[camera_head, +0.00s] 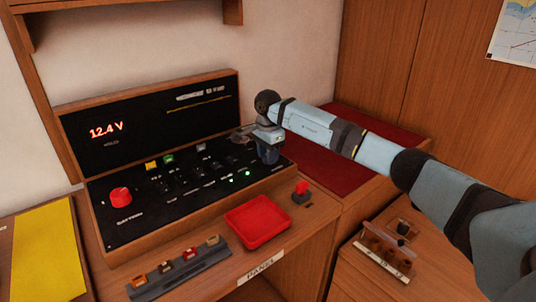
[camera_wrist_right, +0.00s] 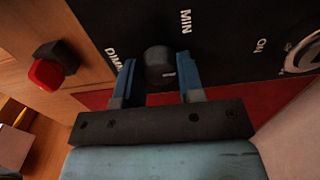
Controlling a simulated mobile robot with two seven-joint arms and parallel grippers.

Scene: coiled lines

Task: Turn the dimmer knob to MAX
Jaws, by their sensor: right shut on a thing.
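The dimmer knob (camera_wrist_right: 158,62) is a small dark round knob on the black panel in the right wrist view. A short pale mark shows near its lower right edge. The lettering MIN stands above it to the right, and a partly covered DIM label is at its left. My right gripper (camera_wrist_right: 157,82) has its two blue fingers on either side of the knob and is shut on it. In the head view my right gripper (camera_head: 268,157) is over the right end of the panel (camera_head: 140,221) and hides the knob. My left gripper is not in view.
A red knob (camera_head: 120,196) is at the panel's left. A 12.4 V display (camera_head: 106,130) stands behind. In front are a red tray (camera_head: 258,222), a red-topped button (camera_head: 301,190) and a fuse strip (camera_head: 180,268). A yellow sheet (camera_head: 47,255) lies at left.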

